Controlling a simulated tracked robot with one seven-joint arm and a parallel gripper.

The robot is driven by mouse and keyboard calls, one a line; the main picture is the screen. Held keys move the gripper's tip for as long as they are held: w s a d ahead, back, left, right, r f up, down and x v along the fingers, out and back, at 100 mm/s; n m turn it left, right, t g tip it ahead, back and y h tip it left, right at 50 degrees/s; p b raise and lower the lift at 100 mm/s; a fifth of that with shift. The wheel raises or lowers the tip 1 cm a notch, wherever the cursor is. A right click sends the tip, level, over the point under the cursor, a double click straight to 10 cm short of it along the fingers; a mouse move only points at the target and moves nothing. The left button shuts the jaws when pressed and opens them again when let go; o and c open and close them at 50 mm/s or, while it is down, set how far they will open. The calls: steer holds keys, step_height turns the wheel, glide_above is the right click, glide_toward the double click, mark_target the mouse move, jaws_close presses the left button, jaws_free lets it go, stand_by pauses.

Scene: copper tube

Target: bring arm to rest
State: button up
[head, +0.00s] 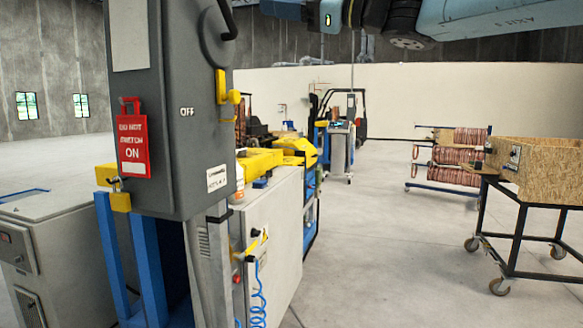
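My arm (485,18) crosses the top right of the head view, with teal links and dark joints. A small green light shows on a dark part of it near the top middle. My gripper is not in view, so I cannot tell whether it is open or shut or holds anything.
A grey electrical cabinet (180,110) with a red lockout tag (132,143) stands close at left. Behind it is yellow-topped machinery (262,160). A wheeled cart bears a wooden crate (550,170) at right, near a rack of copper coils (462,156). Open concrete floor (385,260) lies between.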

steer(key=s+d+f+n+h, duration=0.1)
steer(key=d+f+n+h, duration=0.15)
steer(key=f, duration=0.45)
steer(key=s+d+f+n+h, duration=0.1)
steer(key=f+h, duration=0.2)
steer(key=f, duration=0.4)
steer(key=s+d+f+n+h, duration=0.3)
steer(key=d+f, duration=0.4)
steer(key=f, duration=0.3)
steer(key=s+d+f+n+h, duration=0.2)
steer(key=d+f+h, duration=0.4)
steer(key=f, duration=0.3)
steer(key=s+d+f+n+g+h, duration=0.1)
steer(key=s+d+f+n+h, duration=0.2)
steer(key=d+f+h, duration=0.2)
steer(key=d+f, duration=0.3)
steer(key=f, duration=0.2)
steer(key=shift+s+d+f+n, duration=0.2)
steer(key=shift+s+f+n, duration=0.1)
steer(key=shift+s+n, duration=0.1)
